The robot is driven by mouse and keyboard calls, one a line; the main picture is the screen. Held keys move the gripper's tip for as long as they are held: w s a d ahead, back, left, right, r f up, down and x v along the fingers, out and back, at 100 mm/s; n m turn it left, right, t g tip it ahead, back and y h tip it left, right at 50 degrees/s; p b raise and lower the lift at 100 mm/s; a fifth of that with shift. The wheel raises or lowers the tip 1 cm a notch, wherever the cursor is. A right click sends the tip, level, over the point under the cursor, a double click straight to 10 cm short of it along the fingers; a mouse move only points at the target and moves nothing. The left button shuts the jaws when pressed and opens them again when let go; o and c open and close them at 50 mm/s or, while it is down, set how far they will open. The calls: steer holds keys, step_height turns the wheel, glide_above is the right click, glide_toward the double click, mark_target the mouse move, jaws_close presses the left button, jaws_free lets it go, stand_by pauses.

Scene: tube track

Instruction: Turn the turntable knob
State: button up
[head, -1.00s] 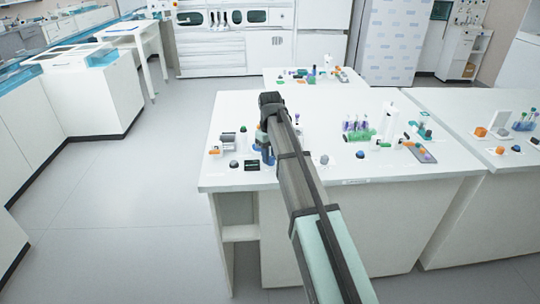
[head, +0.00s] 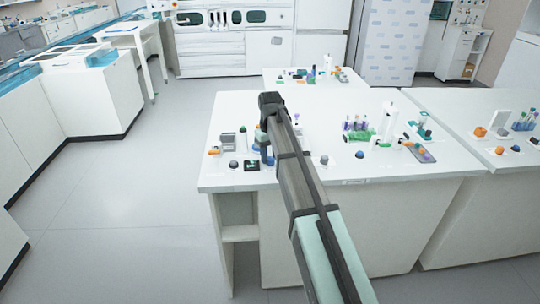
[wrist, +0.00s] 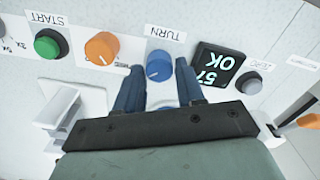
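The blue knob (wrist: 159,67) under the TURN label is in the upper middle of the wrist view, with a pale pointer line on its top. My gripper (wrist: 158,67) has its two dark blue fingers apart, one on each side of the knob. I cannot tell whether either finger touches it. A pale round part (wrist: 165,104) shows between the fingers, mostly hidden by the gripper body. In the head view my gripper (head: 265,152) points down at the left part of the near bench, and the knob cannot be made out there.
An orange knob (wrist: 102,48) and a green START button (wrist: 47,45) lie left of the blue knob. A black display (wrist: 217,67) reading OK and a grey button (wrist: 250,82) stand to its right. A white bracket (wrist: 62,108) is at lower left. A tube rack (head: 358,134) stands farther right on the bench.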

mark_target(269, 157)
steer(key=o, duration=0.3)
steer(key=n, duration=0.5)
steer(key=shift+s, duration=0.1)
steer(key=n, duration=0.5)
steer(key=shift+a, duration=0.1)
step_height(269, 157, up, 13)
steer(key=w+a+r+n, duration=0.3)
steer(key=w+r, duration=0.3)
steer(key=w, duration=0.3)
steer(key=shift+r, duration=0.35)
steer(key=shift+w, duration=0.1)
stand_by(0.3)
